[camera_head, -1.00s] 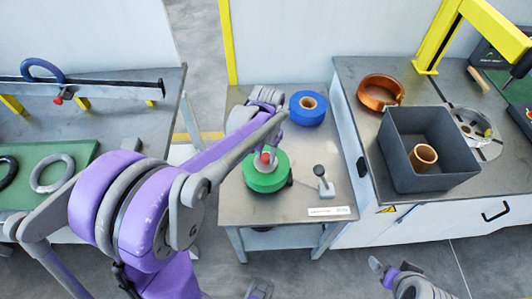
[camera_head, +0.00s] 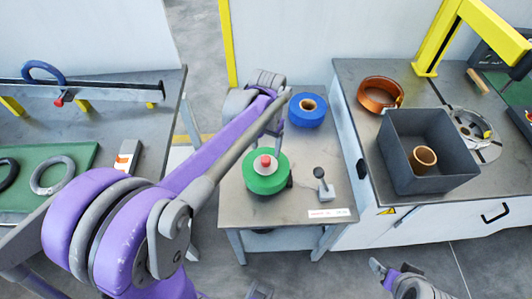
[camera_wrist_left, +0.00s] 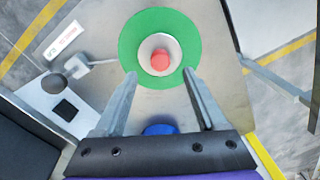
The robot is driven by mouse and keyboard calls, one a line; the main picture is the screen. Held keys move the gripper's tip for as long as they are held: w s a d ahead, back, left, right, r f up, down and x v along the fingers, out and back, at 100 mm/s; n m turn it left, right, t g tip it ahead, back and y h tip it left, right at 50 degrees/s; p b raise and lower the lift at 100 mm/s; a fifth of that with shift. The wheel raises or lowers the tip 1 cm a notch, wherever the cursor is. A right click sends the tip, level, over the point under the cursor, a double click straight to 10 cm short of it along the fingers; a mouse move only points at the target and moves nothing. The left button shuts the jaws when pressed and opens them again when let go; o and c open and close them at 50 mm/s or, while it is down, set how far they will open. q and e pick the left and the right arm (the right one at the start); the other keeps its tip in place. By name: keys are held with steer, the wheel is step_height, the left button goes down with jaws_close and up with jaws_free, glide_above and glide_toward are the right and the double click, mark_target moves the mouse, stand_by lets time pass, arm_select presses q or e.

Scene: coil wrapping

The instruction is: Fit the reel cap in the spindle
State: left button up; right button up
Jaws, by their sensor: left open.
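The reel cap, a pale disc with a red knob (camera_head: 265,161), sits at the centre of the green reel (camera_head: 266,182) on the small middle table. It also shows in the left wrist view (camera_wrist_left: 160,60), looking flat and centred in the green ring. The spindle is hidden under the cap and reel. My left gripper (camera_head: 279,128) is open and empty, just behind and above the reel. In the left wrist view its fingers (camera_wrist_left: 161,74) point toward the reel, apart from the knob. Part of my right arm (camera_head: 395,275) shows at the bottom right; its jaws are unclear.
A blue reel (camera_head: 307,110) lies behind the green one. A small black-knobbed post (camera_head: 321,180) stands to its right. The right bench holds a grey bin (camera_head: 440,165) and a copper coil (camera_head: 380,92). The left bench (camera_head: 115,107) holds rings on a green mat.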

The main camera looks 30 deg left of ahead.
mark_target(266, 159)
arm_select(q)
step_height(266, 159, up, 5)
steer(key=shift+r, duration=0.1)
stand_by(0.6)
steer(key=s+d+f+t, duration=0.2)
steer(key=s+d+f, duration=0.1)
steer(key=s, duration=0.4)
steer(key=s+d+f+m+t+p, duration=0.1)
steer(key=s+d+f+t, duration=0.2)
steer(key=s, duration=0.5)
steer(key=shift+s+d, duration=0.3)
steer(key=shift+d, duration=0.05)
